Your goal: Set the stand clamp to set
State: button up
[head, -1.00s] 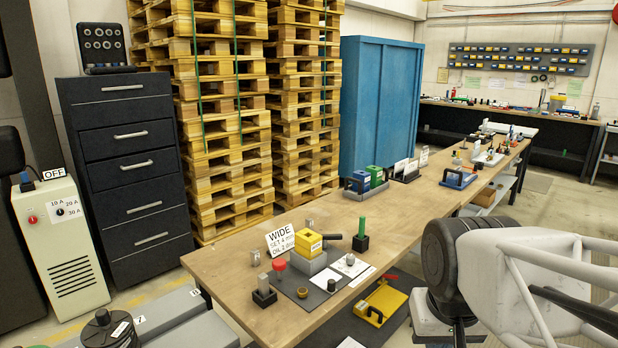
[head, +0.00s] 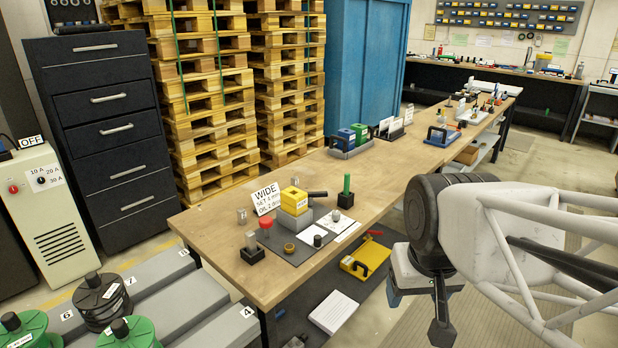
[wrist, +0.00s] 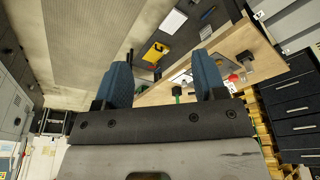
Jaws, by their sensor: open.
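On the near end of the workbench (head: 205,222) a yellow block (head: 294,197) sits on a grey base (head: 296,220), with a black handle (head: 317,194) sticking out to its right. I cannot tell for sure which part is the stand clamp or what its setting is. A white sign (head: 266,199) reading WIDE stands beside the block. A green post on a black base (head: 346,192) stands to the right. My gripper (wrist: 165,76) is open and empty. In the head view it hangs right of the bench, apart from these things. In the wrist view its blue fingers partly cover the bench end.
A red-topped piece (head: 264,223) and a clear cylinder on a black block (head: 252,249) stand near the bench's front edge.

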jog(key=o, duration=0.6)
jog(key=w, duration=0.1)
jog(key=w+r, duration=0.1)
jog(key=w, duration=0.1)
jog(key=w+r, duration=0.1)
jog(key=w, duration=0.1)
jog(key=shift+w+a+r, duration=0.1)
jog(key=shift+w+a, duration=0.05)
jog(key=shift+w, duration=0.1)
jog(key=g, duration=0.3)
send_over(317, 193)
jog(key=shift+n, duration=0.3)
notch_tip(317, 193, down, 19)
jog(key=shift+w+r, duration=0.1)
jog(key=shift+r, duration=0.05)
jog(key=shift+f, duration=3.9)
